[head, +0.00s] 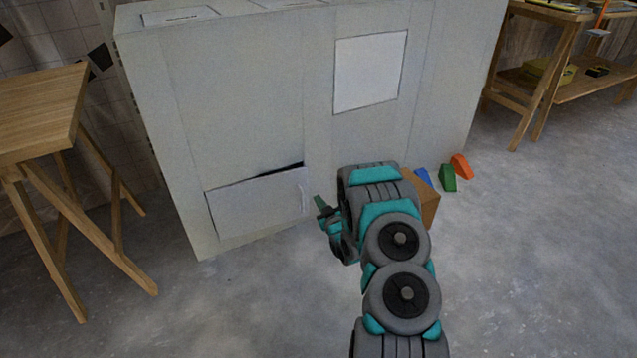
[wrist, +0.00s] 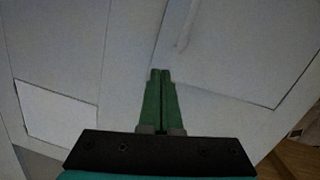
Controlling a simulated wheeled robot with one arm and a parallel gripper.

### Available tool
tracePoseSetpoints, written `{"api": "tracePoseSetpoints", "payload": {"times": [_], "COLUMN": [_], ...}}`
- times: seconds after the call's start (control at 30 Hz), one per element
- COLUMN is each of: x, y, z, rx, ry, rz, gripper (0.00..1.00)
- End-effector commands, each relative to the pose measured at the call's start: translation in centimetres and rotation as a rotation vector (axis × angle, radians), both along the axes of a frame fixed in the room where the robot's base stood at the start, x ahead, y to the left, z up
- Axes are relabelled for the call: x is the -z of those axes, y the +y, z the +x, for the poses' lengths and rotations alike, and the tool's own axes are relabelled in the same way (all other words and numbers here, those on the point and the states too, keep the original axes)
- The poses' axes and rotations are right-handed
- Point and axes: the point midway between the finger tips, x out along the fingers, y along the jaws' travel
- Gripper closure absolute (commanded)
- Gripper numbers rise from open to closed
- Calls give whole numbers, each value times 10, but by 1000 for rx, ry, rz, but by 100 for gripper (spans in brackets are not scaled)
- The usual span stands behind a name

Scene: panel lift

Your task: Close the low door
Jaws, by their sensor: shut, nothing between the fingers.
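The low door (head: 252,207) is a pale grey panel at the bottom of the large grey cabinet. A dark wedge-shaped gap shows along its top edge toward the right, so it stands slightly ajar. A light vertical handle (head: 303,193) is near its right edge. My gripper (head: 318,201) is just right of the handle, its green fingers shut and empty. In the wrist view the shut fingertips (wrist: 160,73) point toward the door (wrist: 235,45), with the handle (wrist: 186,28) beyond them. I cannot tell whether the fingertips touch the door.
The grey cabinet (head: 235,100) carries a white square panel (head: 369,72) higher up. A wooden table (head: 40,105) stands at left. A cardboard box (head: 428,200) and blue, green (head: 447,178) and orange (head: 461,166) blocks lie right of my arm. Open floor (head: 540,250) lies at right.

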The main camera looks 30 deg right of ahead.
Motion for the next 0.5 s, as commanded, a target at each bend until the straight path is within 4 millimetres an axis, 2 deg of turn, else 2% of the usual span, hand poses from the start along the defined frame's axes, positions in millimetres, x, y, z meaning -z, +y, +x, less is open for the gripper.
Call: {"api": "tracePoseSetpoints", "payload": {"times": [0.1,0.27,0.37,0.5], "x": [-6,-12,-14,-16], "y": [11,17,17,16], "z": [-12,-19,-14,2], "rx": [-6,-12,-13,-12], "ry": [-76,-124,-131,-135], "rz": [117,193,199,197], "gripper": [100,100,100,100]}}
